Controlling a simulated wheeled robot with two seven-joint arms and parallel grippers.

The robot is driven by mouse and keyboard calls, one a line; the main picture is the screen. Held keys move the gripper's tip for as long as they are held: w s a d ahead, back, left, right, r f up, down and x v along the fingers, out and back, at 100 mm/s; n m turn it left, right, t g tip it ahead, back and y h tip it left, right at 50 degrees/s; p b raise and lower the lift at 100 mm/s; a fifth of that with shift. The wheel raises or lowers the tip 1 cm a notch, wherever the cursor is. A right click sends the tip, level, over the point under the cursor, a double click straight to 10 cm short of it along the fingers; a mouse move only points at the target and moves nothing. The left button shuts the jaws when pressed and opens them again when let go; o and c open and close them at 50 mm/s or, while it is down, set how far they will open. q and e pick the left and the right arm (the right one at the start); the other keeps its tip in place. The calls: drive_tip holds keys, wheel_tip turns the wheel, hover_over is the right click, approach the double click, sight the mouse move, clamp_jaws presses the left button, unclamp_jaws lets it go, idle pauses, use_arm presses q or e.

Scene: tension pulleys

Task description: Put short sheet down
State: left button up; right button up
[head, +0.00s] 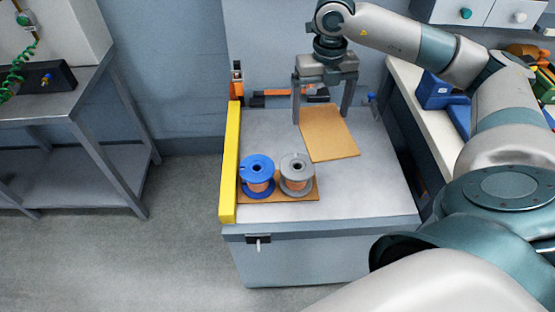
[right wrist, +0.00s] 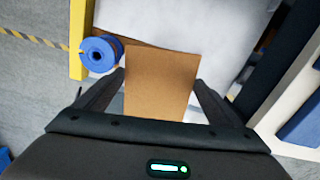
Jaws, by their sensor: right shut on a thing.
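The short sheet (head: 331,138) is a flat brown cardboard-like rectangle over the back middle of the grey table top (head: 365,185). My right gripper (head: 321,116) is shut on it, one finger at each side edge. In the right wrist view the sheet (right wrist: 161,82) runs out from between the two fingers. I cannot tell whether it touches the table or hangs just above it. My left gripper is not in view.
A blue spool (head: 257,167) and a grey spool (head: 297,165) with copper-coloured windings stand on another brown sheet (head: 280,200) at the front left. A yellow bar (head: 230,165) lines the left edge. The front right of the table is clear. A bench (head: 430,120) stands right.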

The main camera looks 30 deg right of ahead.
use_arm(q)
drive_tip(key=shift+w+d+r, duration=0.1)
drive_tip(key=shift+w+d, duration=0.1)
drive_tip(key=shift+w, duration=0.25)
use_arm(e)
drive_tip(key=shift+d+f+m, duration=0.15)
drive_tip(key=shift+d+m, duration=0.4)
drive_tip(key=shift+m, duration=0.45)
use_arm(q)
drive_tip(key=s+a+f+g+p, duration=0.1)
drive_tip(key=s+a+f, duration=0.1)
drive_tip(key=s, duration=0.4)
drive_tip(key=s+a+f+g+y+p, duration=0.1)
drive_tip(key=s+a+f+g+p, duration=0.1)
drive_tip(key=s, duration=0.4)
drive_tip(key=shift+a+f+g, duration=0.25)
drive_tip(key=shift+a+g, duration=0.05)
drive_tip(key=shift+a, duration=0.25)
use_arm(e)
drive_tip(key=w+a+f, duration=0.5)
drive_tip(key=a+f, duration=0.2)
drive_tip(key=a, duration=0.3)
drive_tip(key=shift+w+a, duration=0.15)
drive_tip(key=shift+w, duration=0.15)
use_arm(q)
drive_tip(key=shift+p, duration=0.35)
use_arm(e)
drive_tip(key=shift+f, duration=0.1)
